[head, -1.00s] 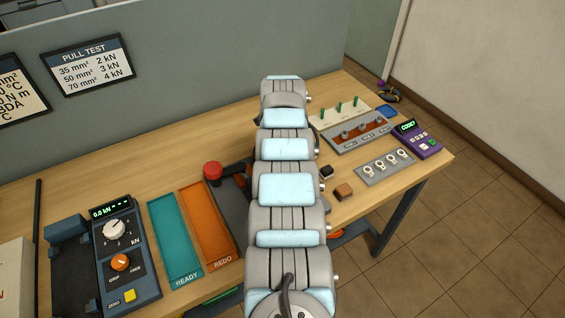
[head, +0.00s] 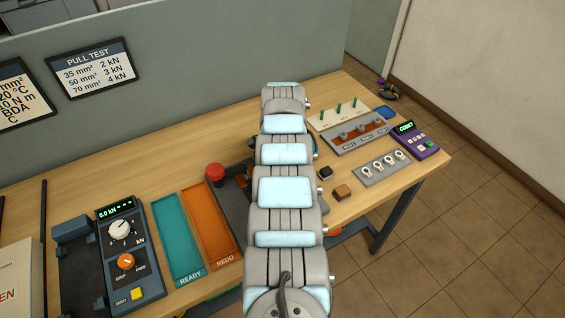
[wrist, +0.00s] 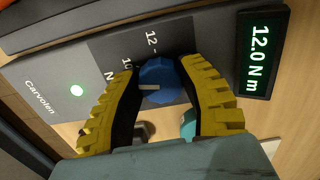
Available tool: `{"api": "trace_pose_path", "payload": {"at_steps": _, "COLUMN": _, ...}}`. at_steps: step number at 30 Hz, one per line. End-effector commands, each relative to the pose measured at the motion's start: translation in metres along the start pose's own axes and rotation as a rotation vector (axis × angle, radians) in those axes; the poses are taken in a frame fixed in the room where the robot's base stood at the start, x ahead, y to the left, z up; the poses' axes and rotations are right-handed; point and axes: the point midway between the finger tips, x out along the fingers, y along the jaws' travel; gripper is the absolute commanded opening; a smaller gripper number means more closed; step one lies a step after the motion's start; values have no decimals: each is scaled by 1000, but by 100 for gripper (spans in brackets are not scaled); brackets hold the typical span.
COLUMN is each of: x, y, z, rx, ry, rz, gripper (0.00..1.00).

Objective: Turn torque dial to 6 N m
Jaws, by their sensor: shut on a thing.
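The blue torque dial (wrist: 157,82) shows in the wrist view on a grey panel (wrist: 110,50), with a pale pointer mark on its face. My gripper (wrist: 160,90) has its yellow ridged fingers on both sides of the dial and is shut on it. Printed marks "12" and "10" stand beside the dial; other marks are hidden by the left finger. The display (wrist: 263,52) reads 12.0 N m in green. In the head view my arm covers the dial and my gripper.
A pull tester (head: 128,258) stands further left.

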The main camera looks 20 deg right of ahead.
Motion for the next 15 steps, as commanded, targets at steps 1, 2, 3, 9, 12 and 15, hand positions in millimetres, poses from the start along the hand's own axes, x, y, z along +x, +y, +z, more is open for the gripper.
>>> {"api": "trace_pose_path", "payload": {"at_steps": 1, "x": 1, "y": 1, "z": 1, "rx": -44, "ry": -2, "rz": 2, "gripper": 6}}
{"api": "trace_pose_path", "payload": {"at_steps": 2, "x": 1, "y": 1, "z": 1, "rx": -73, "ry": -2, "rz": 2, "gripper": 6}}
{"api": "trace_pose_path", "payload": {"at_steps": 3, "x": 1, "y": 1, "z": 1, "rx": -111, "ry": -2, "rz": 2, "gripper": 6}}
{"api": "trace_pose_path", "payload": {"at_steps": 9, "x": 1, "y": 2, "z": 1, "rx": -301, "ry": -2, "rz": 1, "gripper": 5}}
{"api": "trace_pose_path", "payload": {"at_steps": 12, "x": 1, "y": 2, "z": 0, "rx": -396, "ry": -2, "rz": 1, "gripper": 5}}
{"api": "trace_pose_path", "payload": {"at_steps": 15, "x": 1, "y": 2, "z": 0, "rx": -491, "ry": -2, "rz": 1, "gripper": 5}}
